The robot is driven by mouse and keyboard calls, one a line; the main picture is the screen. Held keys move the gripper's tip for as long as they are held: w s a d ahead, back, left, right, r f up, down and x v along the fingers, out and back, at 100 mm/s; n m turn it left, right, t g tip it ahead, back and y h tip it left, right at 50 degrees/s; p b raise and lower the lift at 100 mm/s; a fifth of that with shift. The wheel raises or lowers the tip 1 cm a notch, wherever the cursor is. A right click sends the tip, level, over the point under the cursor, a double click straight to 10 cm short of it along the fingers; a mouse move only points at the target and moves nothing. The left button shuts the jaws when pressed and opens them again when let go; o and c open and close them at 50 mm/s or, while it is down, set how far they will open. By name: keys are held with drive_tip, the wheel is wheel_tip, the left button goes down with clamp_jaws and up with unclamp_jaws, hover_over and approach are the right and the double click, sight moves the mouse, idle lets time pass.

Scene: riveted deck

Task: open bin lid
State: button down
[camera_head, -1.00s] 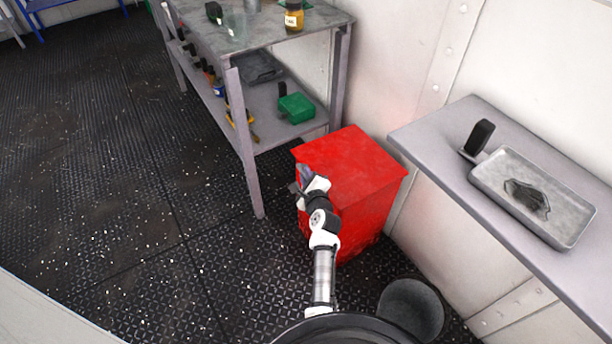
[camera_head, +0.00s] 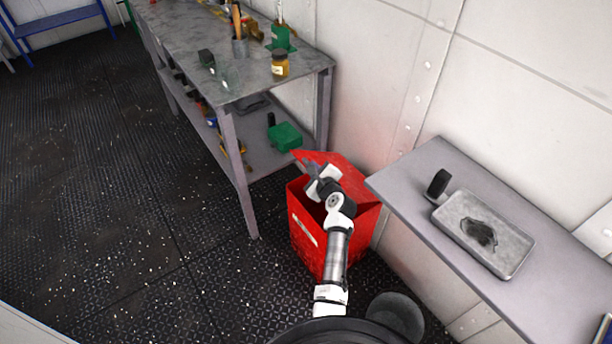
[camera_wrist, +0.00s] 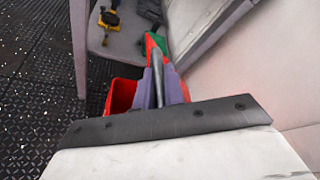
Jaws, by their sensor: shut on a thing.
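The red bin (camera_head: 318,235) stands on the floor between the workbench and the wall shelf. Its red lid (camera_head: 345,175) is tilted up toward the wall, and a dark opening shows under it at the front. My gripper (camera_head: 312,170) is at the lid's left edge, shut on it. My wrist hides part of the opening and of the lid.
A metal workbench (camera_head: 262,84) stands behind and left of the bin, with a green box (camera_head: 285,136) on its lower shelf. A grey wall shelf (camera_head: 408,208) at right holds a metal tray (camera_head: 484,234). The floor (camera_head: 120,220) at left is clear.

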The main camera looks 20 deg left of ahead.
drive_tip(key=shift+w+d+r+p, duration=0.25)
drive_tip(key=shift+w+d+r, duration=0.2)
drive_tip(key=shift+r, duration=0.25)
drive_tip(key=shift+w+d+r+p, duration=0.2)
drive_tip(key=shift+w+d+r, duration=0.1)
drive_tip(key=shift+w+r, duration=0.3)
drive_tip(key=shift+s, duration=0.1)
drive_tip(key=c, duration=1.5)
unclamp_jaws()
drive_tip(key=shift+o, duration=0.2)
drive_tip(key=b+v, duration=0.1)
drive_tip(key=v, duration=0.6)
drive_tip(key=shift+s, duration=0.25)
drive_tip(key=shift+d, duration=0.15)
